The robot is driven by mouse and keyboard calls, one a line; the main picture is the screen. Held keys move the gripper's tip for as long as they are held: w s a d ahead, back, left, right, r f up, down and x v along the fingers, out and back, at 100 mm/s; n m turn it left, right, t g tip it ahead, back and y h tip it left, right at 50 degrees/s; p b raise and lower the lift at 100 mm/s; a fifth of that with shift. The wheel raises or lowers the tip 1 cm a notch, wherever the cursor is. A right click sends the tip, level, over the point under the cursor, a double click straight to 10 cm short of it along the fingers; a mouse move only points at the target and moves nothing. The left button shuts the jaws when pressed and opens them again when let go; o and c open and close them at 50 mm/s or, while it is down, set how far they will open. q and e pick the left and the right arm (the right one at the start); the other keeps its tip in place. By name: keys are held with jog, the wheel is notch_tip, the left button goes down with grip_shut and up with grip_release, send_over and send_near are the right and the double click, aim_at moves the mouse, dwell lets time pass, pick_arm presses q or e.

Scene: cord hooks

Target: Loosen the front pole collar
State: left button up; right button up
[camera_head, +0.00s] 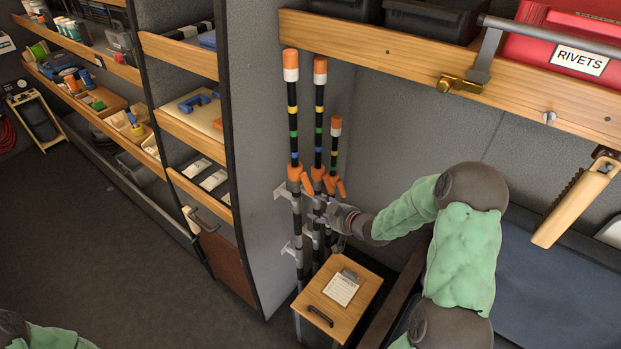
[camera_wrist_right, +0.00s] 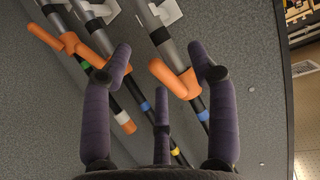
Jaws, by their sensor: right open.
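Three upright black poles with coloured bands and orange tips stand against the grey panel. In the head view the front pole (camera_head: 293,110) is leftmost, with an orange collar and lever (camera_head: 296,174) about halfway up. The front collar also shows in the right wrist view (camera_wrist_right: 176,80). My right gripper (camera_head: 322,214) is beside the poles, just below collar height. In the wrist view its purple fingers (camera_wrist_right: 162,62) are spread apart, with the front collar showing between them near the right finger; contact cannot be told. My left gripper is out of view; only part of that arm shows bottom left.
The middle pole (camera_head: 319,105) and shorter rear pole (camera_head: 335,150) stand close by, with their own orange collars. Grey brackets (camera_head: 289,250) hold the poles. A wooden-topped box (camera_head: 318,293) stands below. A wooden shelf (camera_head: 360,45) runs above my right arm.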

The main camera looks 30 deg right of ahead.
jog(key=n, duration=0.1)
send_near(310, 187)
jog(key=f, duration=0.2)
jog(key=t, duration=0.1)
jog(key=x, duration=0.7)
jog(key=b+x, duration=0.1)
jog(key=x, duration=0.2)
jog(key=shift+w+d+r, duration=0.2)
jog(key=shift+w, duration=0.1)
grip_shut()
